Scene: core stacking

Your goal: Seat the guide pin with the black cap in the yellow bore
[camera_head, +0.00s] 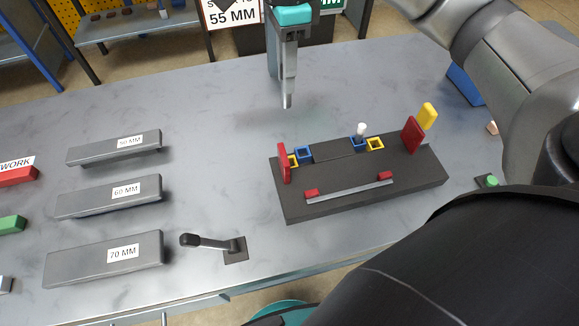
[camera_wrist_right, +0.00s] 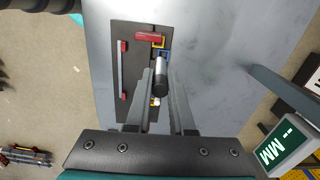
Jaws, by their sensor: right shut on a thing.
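My right gripper (camera_head: 287,92) hangs above the table behind the dark fixture block (camera_head: 310,207), clear of it. In the right wrist view it is shut on a guide pin with a black cap (camera_wrist_right: 161,88), whose grey body points away from the camera. The fixture has two yellow square bores, one near its left end (camera_head: 294,162) and one right of centre (camera_head: 376,144). Both look empty. Blue square bores stand beside them, one on the left (camera_head: 304,154) and one on the right (camera_head: 357,141). A white-topped pin (camera_head: 361,129) stands in the right blue one. My left gripper is out of view.
Red upright plates (camera_head: 284,165) (camera_head: 411,135) flank the bores, with a yellow piece (camera_head: 428,116) behind the right plate. A grey bar (camera_head: 349,189) with red ends lies along the front. Labelled grey blocks (camera_head: 107,200) and a black lever (camera_head: 210,242) are to the left.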

